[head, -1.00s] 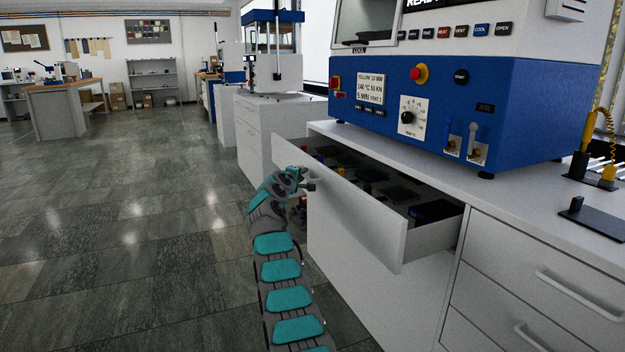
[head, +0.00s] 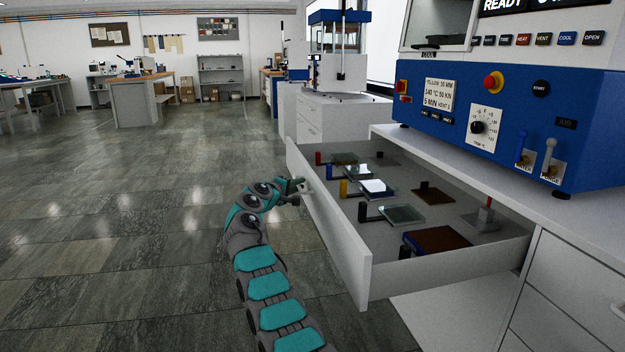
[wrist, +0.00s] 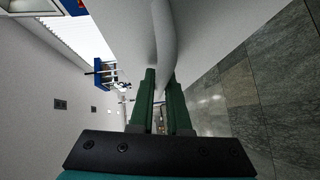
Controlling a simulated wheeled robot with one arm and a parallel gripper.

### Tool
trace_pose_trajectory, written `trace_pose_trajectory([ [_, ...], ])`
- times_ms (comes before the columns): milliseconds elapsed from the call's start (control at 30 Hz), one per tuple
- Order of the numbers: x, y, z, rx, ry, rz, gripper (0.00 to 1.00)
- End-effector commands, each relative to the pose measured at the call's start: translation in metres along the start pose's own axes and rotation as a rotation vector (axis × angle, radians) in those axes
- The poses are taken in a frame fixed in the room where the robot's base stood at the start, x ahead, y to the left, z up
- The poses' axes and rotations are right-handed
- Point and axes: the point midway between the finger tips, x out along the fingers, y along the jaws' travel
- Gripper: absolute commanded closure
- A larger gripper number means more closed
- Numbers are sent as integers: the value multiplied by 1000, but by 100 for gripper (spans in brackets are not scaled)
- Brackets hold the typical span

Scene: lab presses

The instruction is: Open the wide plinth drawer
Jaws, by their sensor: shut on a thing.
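The wide plinth drawer (head: 341,237) is pulled well out from the white plinth below the blue press. Its inside shows in the head view, with several flat plates and coloured handles lying on its floor. My gripper (head: 300,187) is at the outer face of the drawer front, toward its far end. In the wrist view the two green fingers (wrist: 161,100) are closed around the drawer's pale bar handle (wrist: 163,45). In the head view the handle is mostly hidden by my gripper.
The blue press (head: 470,115) stands on the worktop above the drawer. Other closed drawers (head: 570,290) are at the right. Open tiled floor (head: 130,230) lies to the left, with benches far back.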

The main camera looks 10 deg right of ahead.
Motion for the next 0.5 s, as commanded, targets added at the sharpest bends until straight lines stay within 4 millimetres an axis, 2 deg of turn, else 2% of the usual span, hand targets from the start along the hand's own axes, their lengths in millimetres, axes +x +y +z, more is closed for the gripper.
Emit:
trace_pose_trajectory([
  [167,-8,-3,-8,-1,0,-3,100],
  [500,-9,-4,-9,1,0,-1,100],
])
